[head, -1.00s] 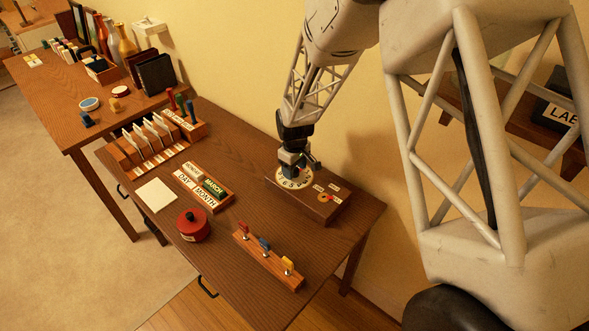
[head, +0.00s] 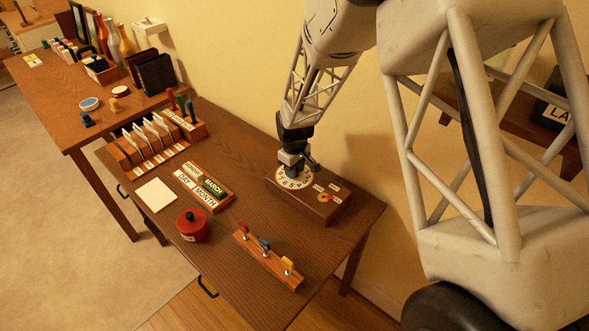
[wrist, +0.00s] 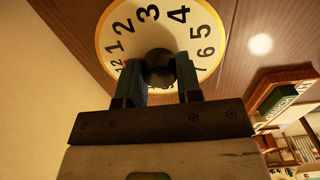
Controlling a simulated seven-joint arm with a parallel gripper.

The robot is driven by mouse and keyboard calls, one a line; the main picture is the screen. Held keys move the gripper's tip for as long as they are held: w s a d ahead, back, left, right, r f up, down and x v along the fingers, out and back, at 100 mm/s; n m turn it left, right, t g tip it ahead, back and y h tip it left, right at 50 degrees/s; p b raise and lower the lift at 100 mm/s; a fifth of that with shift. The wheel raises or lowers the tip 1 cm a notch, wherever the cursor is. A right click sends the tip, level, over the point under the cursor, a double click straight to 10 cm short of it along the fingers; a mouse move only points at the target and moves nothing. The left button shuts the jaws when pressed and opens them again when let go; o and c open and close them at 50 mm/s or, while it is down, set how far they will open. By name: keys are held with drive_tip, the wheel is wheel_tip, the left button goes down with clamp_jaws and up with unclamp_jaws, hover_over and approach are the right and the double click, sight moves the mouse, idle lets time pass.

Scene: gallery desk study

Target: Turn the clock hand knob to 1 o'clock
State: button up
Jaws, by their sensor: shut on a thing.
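The clock dial (head: 291,184) is a white disc with black numerals on a dark wooden box (head: 316,207) at the back right of the desk. In the wrist view the dial (wrist: 113,24) shows its 12, 1, 2, 3, 4, 5, 6 and 7, with the rest hidden behind my gripper. A dark round knob (wrist: 158,66) stands at its centre. My gripper (head: 291,170) points down over the dial. In the wrist view my gripper (wrist: 159,74) has one finger on each side of the knob, shut on it. Where the hand points is hidden.
A small dial with a red pointer (head: 325,197) sits on the same box. A red round pot (head: 192,224), a wooden rack with coloured pegs (head: 267,260) and the day-month block (head: 203,190) stand on the desk to the left and front. The yellow wall is close behind.

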drive_tip(key=shift+m, duration=2.8)
drive_tip(key=o, duration=0.9)
drive_tip(key=shift+o, duration=0.2)
drive_tip(key=shift+r, duration=0.1)
drive_tip(key=shift+r, duration=3.8)
drive_tip(key=shift+r, duration=0.15)
